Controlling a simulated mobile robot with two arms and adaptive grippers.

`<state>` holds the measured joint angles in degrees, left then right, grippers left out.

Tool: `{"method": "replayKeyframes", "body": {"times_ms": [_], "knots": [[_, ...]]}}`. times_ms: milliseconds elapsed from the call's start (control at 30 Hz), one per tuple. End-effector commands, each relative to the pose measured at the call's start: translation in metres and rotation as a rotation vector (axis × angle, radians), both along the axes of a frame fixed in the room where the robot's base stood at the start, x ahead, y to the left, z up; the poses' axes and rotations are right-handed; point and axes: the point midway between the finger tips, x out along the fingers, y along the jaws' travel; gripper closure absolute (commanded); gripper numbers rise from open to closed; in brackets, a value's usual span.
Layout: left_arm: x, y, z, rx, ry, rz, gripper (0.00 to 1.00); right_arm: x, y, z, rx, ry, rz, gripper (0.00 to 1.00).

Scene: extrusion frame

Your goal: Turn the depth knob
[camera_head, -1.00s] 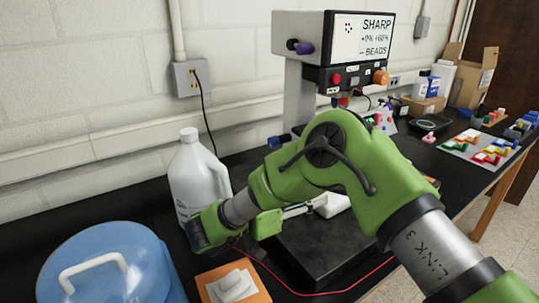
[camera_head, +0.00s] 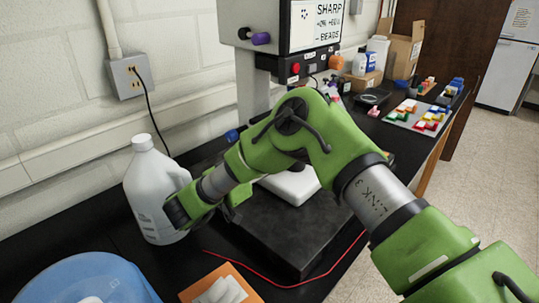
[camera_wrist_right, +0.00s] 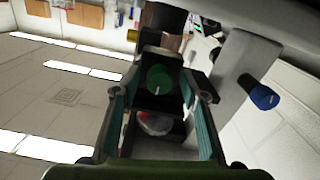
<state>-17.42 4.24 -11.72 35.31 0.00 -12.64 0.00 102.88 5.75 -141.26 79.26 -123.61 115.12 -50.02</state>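The machine's white head (camera_head: 270,22) carries a purple knob (camera_head: 261,38), a red button (camera_head: 295,69) and an orange knob (camera_head: 336,62). In the right wrist view a round green knob (camera_wrist_right: 159,79) with a white mark shows between the fingers on a dark block. A blue knob (camera_wrist_right: 258,93) sticks out to the right. No label tells which is the depth knob. My right gripper (camera_wrist_right: 161,92) is open, with nothing gripped; its distance to the green knob is unclear. My own arm hides it in the head view. My left gripper is out of view.
A white jug (camera_head: 153,195) stands beside my right wrist. A blue-lidded container (camera_head: 75,280) and an orange pad (camera_head: 230,275) are at the front left. A red wire (camera_head: 290,286) lies on the bench. Colored blocks (camera_head: 420,115) and a cardboard box (camera_head: 403,48) are farther right.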

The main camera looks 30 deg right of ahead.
Motion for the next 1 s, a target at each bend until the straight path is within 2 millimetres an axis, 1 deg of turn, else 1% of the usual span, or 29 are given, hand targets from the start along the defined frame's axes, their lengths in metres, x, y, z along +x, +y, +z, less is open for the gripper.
{"method": "replayKeyframes", "body": {"times_ms": [133, 300, 367, 400, 433, 467, 767, 1000], "knots": [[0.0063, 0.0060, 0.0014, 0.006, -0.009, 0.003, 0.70, 0.0011, -0.0030, 0.0000, 0.000, 0.000, 0.001, 0.60], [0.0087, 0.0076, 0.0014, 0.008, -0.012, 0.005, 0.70, 0.0011, -0.0030, -0.0001, -0.001, 0.000, 0.000, 0.60], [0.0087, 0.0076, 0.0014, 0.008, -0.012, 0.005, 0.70, 0.0011, -0.0029, -0.0001, -0.001, 0.000, 0.000, 0.76], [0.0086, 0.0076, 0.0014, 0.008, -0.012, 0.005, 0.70, 0.0011, -0.0029, -0.0001, -0.001, 0.000, 0.000, 0.86], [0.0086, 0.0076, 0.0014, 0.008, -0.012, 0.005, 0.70, 0.0011, -0.0029, -0.0001, -0.001, 0.000, 0.000, 0.94], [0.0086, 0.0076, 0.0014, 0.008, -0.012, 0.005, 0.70, 0.0011, -0.0029, -0.0001, -0.001, 0.000, 0.000, 0.98], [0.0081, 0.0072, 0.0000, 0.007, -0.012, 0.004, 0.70, 0.0012, -0.0027, -0.0004, 0.005, -0.016, 0.001, 0.98], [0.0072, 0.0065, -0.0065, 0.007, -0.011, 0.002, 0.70, 0.0014, -0.0026, -0.0015, 0.038, -0.113, 0.001, 0.98]]}}
